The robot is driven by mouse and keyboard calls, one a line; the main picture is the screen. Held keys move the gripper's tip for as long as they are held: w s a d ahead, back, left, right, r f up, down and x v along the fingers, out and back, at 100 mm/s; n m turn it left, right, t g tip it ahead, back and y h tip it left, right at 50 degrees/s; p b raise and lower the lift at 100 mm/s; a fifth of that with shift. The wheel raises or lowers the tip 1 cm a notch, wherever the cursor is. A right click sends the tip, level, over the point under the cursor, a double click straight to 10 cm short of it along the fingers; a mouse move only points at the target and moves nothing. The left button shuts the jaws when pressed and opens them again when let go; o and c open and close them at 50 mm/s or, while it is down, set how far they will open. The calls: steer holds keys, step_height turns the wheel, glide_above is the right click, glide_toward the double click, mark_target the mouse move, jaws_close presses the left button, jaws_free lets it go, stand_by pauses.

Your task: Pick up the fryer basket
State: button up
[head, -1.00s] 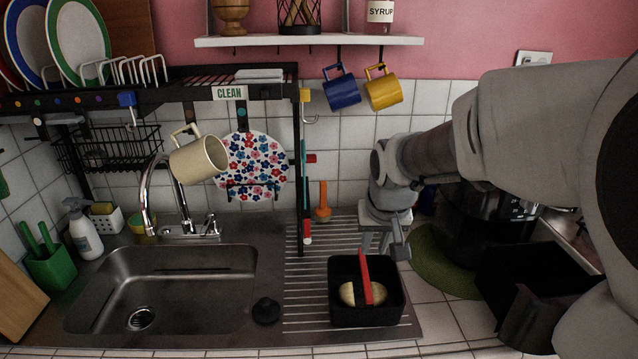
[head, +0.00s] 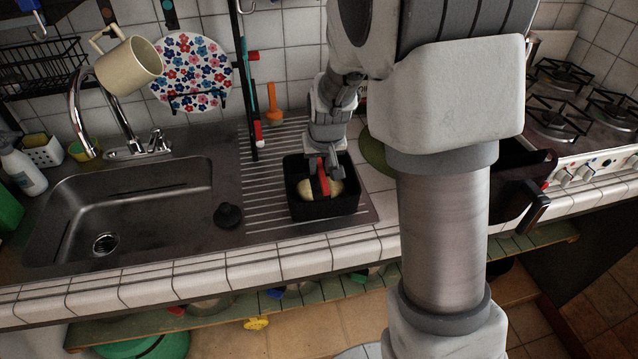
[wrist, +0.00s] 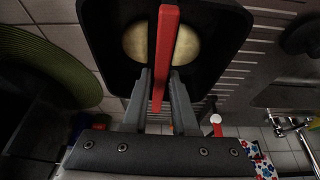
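The fryer basket is a black, square, open bin (head: 341,206) with a red handle bar across its top. It appears to rest on the ridged drainboard right of the sink. The basket's black wall (wrist: 105,60) and red handle (wrist: 166,45) also show in the wrist view. My gripper (wrist: 161,85) points down over the basket, its two grey fingers on either side of the handle. My arm covers part of the area right of the basket.
A green round mat (head: 374,152) is close on the right.

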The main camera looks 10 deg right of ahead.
mark_target(319, 189)
steer(key=shift+x, duration=2.15)
steer(key=shift+f+b, duration=0.2)
steer(key=shift+b, duration=0.2)
jaws_close()
